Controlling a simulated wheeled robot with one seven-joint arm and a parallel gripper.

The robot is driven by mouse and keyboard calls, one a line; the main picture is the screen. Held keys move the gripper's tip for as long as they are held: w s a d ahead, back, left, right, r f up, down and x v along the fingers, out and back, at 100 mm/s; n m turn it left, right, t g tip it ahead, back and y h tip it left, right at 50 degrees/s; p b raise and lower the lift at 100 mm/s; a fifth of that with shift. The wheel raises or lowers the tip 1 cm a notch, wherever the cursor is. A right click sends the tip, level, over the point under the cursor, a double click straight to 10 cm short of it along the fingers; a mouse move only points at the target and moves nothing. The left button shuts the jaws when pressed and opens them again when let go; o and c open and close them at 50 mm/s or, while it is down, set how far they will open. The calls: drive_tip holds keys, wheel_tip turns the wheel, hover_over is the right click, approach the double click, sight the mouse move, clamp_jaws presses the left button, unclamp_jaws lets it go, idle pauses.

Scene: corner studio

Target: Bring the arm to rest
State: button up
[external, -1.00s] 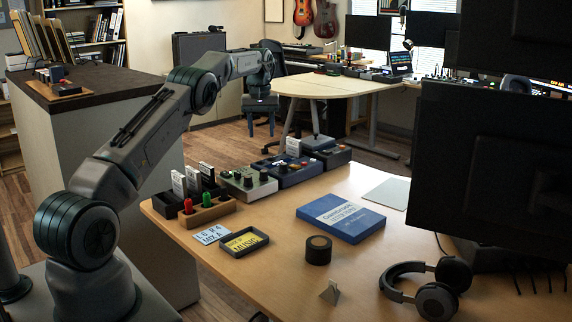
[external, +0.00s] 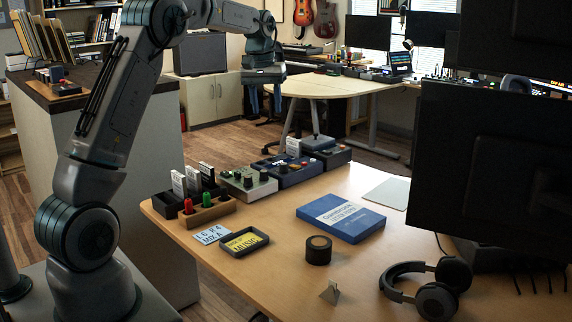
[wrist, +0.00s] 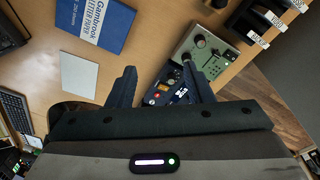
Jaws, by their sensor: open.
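My gripper (external: 265,97) hangs high in the external view, fingers down, above and behind the far edge of the desk (external: 285,226). In the wrist view my gripper (wrist: 160,84) shows two dark fingers spread apart with nothing held between them. Beyond the fingers a blue pedal box (wrist: 172,88) and a green-grey box with knobs (wrist: 205,52) lie on the desk below. My arm is bent, with its upper link rising steeply from the base at the lower left.
A large monitor (external: 490,165) stands at the right. A cabinet (external: 110,170) stands behind my arm.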

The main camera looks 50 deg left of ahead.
drive_tip(key=s+d+r+m+t, duration=0.1)
drive_tip(key=s+d+m, duration=0.1)
drive_tip(key=s+d, duration=0.5)
drive_tip(key=s+d+r+m, duration=0.1)
drive_tip(key=s+d+m, duration=0.1)
drive_tip(key=s+d, duration=0.5)
drive_tip(key=s+d+f+m, duration=0.1)
drive_tip(key=s+f, duration=0.2)
drive_tip(key=s, duration=0.6)
drive_tip(key=s+d+f+m, duration=0.1)
drive_tip(key=s+d+f, duration=0.1)
drive_tip(key=s, duration=0.7)
drive_tip(key=shift+s+f+m+t, duration=0.3)
drive_tip(key=shift+s+f+m, duration=0.1)
drive_tip(key=shift+f, duration=0.3)
drive_tip(key=shift+w, duration=0.1)
